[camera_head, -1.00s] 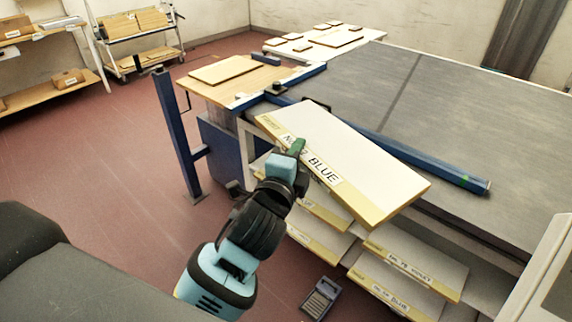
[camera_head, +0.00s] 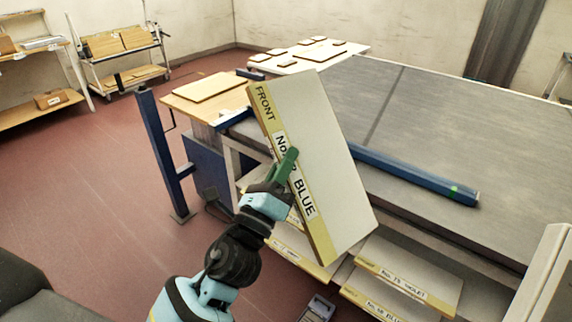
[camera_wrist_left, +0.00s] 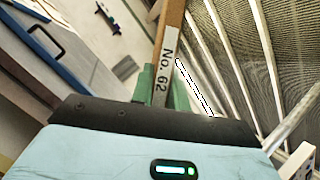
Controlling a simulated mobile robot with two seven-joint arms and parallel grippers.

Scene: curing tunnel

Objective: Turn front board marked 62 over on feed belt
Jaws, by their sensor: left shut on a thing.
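The front board marked 62 (camera_head: 322,150) is white-faced with a yellow edge strip reading "FRONT" and "BLUE"; a green finger covers part of its number in the head view. My left gripper (camera_head: 285,168) is shut on its labelled long edge and holds it raised and steeply tilted in front of the feed belt (camera_head: 440,130). In the left wrist view the board (camera_wrist_left: 172,25) shows edge-on with the label "No. 62", between the green fingertips (camera_wrist_left: 160,88). The board hides part of the belt's near left edge. My right gripper is not in view.
A blue rail (camera_head: 415,177) runs along the belt's near edge. Below are shelves with other labelled boards (camera_head: 405,275). A wooden-topped table (camera_head: 205,88) with a blue post (camera_head: 160,150) stands left. The belt's grey surface is largely clear.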

